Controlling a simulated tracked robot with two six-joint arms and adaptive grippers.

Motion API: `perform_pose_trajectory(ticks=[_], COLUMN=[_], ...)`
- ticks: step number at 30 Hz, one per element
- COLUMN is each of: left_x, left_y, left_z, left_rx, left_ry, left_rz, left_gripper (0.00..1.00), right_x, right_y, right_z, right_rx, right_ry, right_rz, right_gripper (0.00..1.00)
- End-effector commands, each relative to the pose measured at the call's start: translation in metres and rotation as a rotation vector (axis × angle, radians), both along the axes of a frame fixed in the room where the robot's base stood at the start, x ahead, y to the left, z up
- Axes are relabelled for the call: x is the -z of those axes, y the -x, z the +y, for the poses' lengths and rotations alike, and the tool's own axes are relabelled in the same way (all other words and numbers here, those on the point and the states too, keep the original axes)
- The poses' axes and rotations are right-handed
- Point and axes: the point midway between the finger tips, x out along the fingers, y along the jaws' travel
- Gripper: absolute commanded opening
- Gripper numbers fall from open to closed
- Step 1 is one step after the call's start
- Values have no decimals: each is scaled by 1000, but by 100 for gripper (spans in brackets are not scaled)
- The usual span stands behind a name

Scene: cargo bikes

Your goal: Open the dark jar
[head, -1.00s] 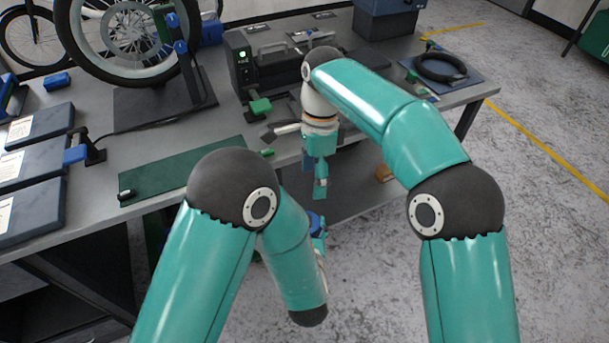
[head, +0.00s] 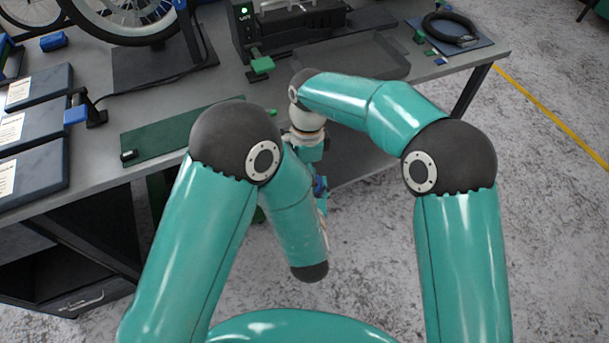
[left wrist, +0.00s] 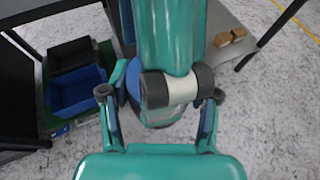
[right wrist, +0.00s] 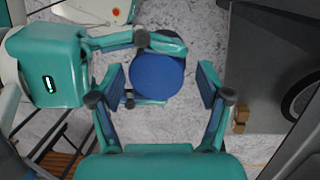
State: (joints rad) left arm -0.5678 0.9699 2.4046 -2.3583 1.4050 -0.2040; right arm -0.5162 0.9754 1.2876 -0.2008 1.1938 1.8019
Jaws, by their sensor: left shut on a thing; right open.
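A round blue lid (right wrist: 157,76) faces up in the right wrist view. It tops the jar, whose dark side barely shows. My left gripper (right wrist: 145,68) is shut around the jar from the left. In the left wrist view the blue of the jar (left wrist: 134,84) shows partly behind my right arm. My right gripper (right wrist: 161,86) is open, pointing down above the lid, with a finger on either side of it in view. Whether the fingers reach the lid's height is unclear. In the head view my arms hide most of the jar; a bit of blue (head: 320,186) shows.
The workbench (head: 95,185) runs behind my arms, with a green mat (head: 160,135), a grey tray (head: 370,62) and a dark device (head: 285,25) on it. The jar is held in front of the bench's edge. Blue and black bins (left wrist: 77,90) are low at the left. Floor is free at right.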

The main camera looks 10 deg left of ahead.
Motion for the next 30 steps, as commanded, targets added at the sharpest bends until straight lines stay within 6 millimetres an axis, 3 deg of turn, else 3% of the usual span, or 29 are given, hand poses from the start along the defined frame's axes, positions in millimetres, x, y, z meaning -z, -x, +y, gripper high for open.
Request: perform_pose_trajectory(ticks=[11, 24, 30], left_x=[0, -2, -4], left_y=[0, -1, -1], left_z=[0, -1, -1], left_rx=[0, 2, 2], left_ry=[0, 1, 2], left_rz=[-1, -7, -12], left_gripper=[0, 0, 0], right_x=[6, 7, 9], right_y=[1, 0, 1], right_z=[0, 0, 0], right_rx=[0, 0, -1], right_ry=[0, -2, 0], right_rz=[-1, -5, -1], right_gripper=[77, 9, 4])
